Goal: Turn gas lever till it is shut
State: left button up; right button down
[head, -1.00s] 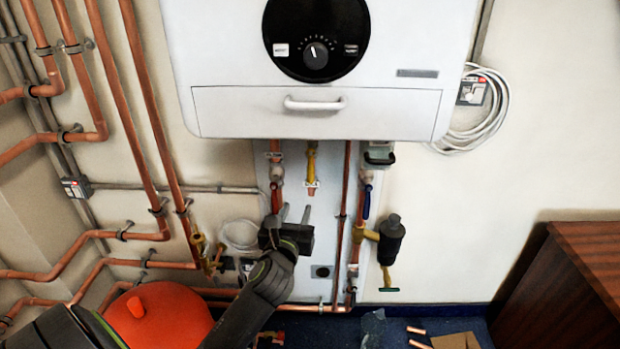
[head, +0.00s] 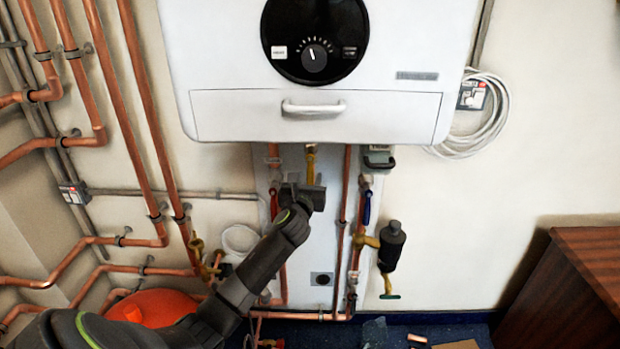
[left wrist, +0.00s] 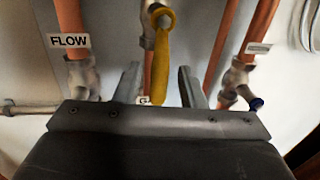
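The yellow gas lever (left wrist: 162,58) hangs straight down from its valve in the left wrist view, in line with its pipe. In the head view only its upper part (head: 310,150) shows, under the boiler and above my gripper. My left gripper (left wrist: 158,84) is open, with one finger on each side of the lever's lower part in the picture and a gap on both sides. I cannot tell how deep the lever sits between the fingers. In the head view my left gripper (head: 301,190) is just below the lever. My right gripper is out of view.
The white boiler (head: 230,115) hangs directly above. A FLOW-labelled copper pipe (left wrist: 70,15) stands left of the lever, and a valve with a blue handle (head: 366,207) stands right. A black-bodied fitting (head: 392,245) is further right. An orange-red vessel (head: 150,306) is low at left.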

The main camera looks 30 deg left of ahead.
pick_arm(q)
jog(key=shift+x, duration=0.9)
grip_shut()
